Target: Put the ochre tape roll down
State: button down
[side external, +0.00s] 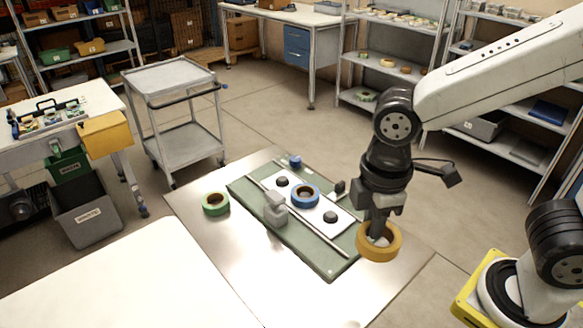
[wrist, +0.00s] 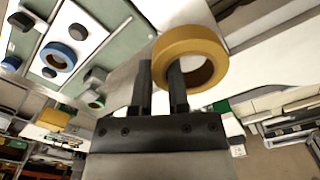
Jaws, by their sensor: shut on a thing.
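The ochre tape roll (side external: 379,257) is in my gripper (side external: 377,230), near the right side of the steel tabletop (side external: 260,295) in the side view. The fingers are shut on the roll's wall, one of them inside its hole. In the wrist view the roll (wrist: 188,36) shows at the tips of my gripper (wrist: 163,75), its hole partly hidden by a finger. The roll looks held above the surface, but the exact gap is hard to tell.
A green board (side external: 325,268) with a rail, a grey block (side external: 276,208), a white plate (side external: 341,226), dark knobs and a blue tape roll (side external: 305,204) lies left of my gripper. A green tape roll (side external: 215,210) sits further left. The tabletop's front is clear.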

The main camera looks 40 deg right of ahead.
jog(key=w+d+r, duration=0.2)
jog(key=d+r, duration=0.1)
jog(key=d, duration=0.6)
jog(key=w+f, duration=0.2)
jog(key=w, duration=0.2)
jog(key=w+f, duration=0.3)
jog(key=w, duration=0.1)
jog(key=w+a+f, duration=0.1)
jog(key=w+f, duration=0.1)
jog(key=w, duration=0.2)
jog(key=shift+w+f, duration=0.1)
jog(key=shift+f, duration=0.3)
jog(key=shift+w+a+f, duration=0.1)
jog(key=shift+w+f, duration=0.5)
jog(key=shift+f, duration=0.05)
jog(key=shift+w+f, duration=0.25)
jog(key=shift+f, duration=1.6)
